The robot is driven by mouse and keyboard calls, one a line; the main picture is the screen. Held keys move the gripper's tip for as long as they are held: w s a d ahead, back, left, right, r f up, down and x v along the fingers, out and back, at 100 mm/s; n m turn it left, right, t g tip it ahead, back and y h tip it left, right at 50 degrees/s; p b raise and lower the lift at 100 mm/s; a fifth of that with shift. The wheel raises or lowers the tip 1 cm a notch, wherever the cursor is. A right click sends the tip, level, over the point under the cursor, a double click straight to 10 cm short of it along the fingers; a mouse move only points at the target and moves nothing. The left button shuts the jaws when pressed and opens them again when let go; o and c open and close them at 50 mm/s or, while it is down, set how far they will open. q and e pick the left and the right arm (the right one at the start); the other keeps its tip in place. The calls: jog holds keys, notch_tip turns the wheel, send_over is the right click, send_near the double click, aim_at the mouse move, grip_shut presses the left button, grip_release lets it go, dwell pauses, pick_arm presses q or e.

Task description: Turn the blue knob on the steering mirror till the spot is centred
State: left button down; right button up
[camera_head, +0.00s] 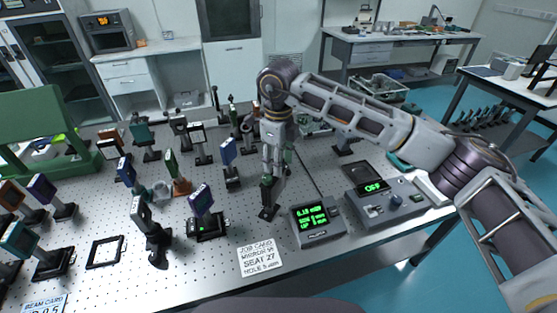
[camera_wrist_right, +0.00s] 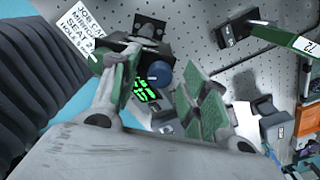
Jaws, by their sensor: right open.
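My right gripper (camera_head: 276,172) points down at the middle of the optical table, over a dark mount (camera_head: 267,196), probably the steering mirror, which it partly covers. In the right wrist view the gripper (camera_wrist_right: 163,88) is open, its green-padded fingers well apart. The blue knob (camera_wrist_right: 160,73) shows in the gap between them, nearer the left finger; I cannot tell whether a finger touches it. The gripper hides the knob in the head view. A readout box (camera_head: 318,222) with green digits stands just right of the mount. My left gripper is not in view.
A control box (camera_head: 385,205) reading OFF stands right of the readout. A job card (camera_head: 260,257) lies in front of the mount. Several optic mounts, including a purple-faced one (camera_head: 201,202), crowd the left side of the table. A black square frame (camera_head: 105,252) lies flat there.

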notch_tip(320, 180, up, 12)
dwell(0.7)
jog(key=shift+f, duration=0.1)
dwell(0.3)
